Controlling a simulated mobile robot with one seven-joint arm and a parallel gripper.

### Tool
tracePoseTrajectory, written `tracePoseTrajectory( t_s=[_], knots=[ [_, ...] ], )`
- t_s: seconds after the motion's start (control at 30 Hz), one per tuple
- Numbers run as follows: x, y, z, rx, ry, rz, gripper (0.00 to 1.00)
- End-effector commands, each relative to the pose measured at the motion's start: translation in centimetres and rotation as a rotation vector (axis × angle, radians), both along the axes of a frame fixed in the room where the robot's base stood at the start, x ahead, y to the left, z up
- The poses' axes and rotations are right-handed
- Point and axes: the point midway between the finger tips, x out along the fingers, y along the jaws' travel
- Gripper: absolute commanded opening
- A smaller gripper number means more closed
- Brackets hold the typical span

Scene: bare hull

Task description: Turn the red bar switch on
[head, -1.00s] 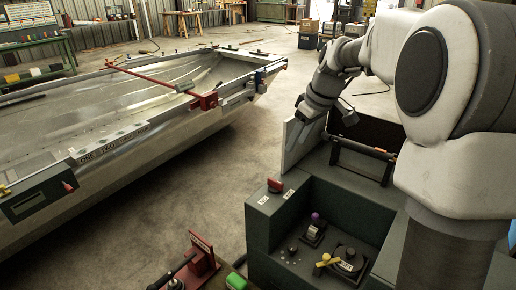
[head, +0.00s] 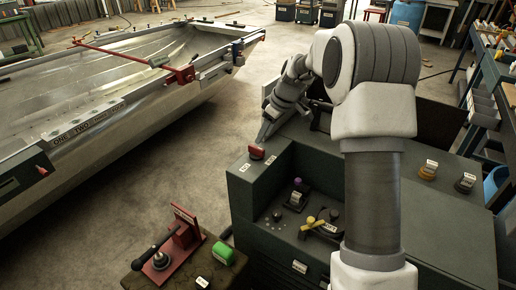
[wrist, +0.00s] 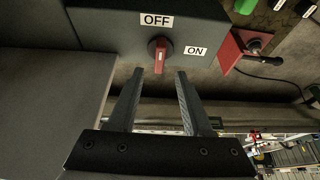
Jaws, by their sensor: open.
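The red bar switch (head: 256,152) sits on the near left corner of a dark green console (head: 246,195). In the wrist view the red bar (wrist: 161,55) lies along the picture's up-down line on its round base. The OFF label (wrist: 156,21) is above it and the ON label (wrist: 196,51) is to its right. My gripper (wrist: 160,74) is open and empty, its fingertips one on each side of the bar's lower end in the picture. Whether they touch it I cannot tell. In the head view my gripper (head: 265,137) is just behind the switch.
The console's recess holds a purple-knobbed control (head: 297,183) and a yellow handle (head: 309,222). A red lever fixture (head: 185,232) and a green block (head: 223,253) stand at the front. The metal hull (head: 110,135) lies left, across open floor.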

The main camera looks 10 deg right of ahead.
Motion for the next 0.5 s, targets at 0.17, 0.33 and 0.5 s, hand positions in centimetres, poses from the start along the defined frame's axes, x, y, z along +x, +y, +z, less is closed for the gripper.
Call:
tracePoseTrajectory(
  t_s=[0.17, 0.33, 0.5],
  knots=[
    [0.9, 1.0, -3.6, -0.001, 0.002, 0.000, 0.50],
    [1.6, 1.6, -5.5, -0.001, 0.001, 0.000, 0.50],
    [1.8, 1.8, -6.3, -0.001, -0.001, 0.000, 0.50]
  ],
)
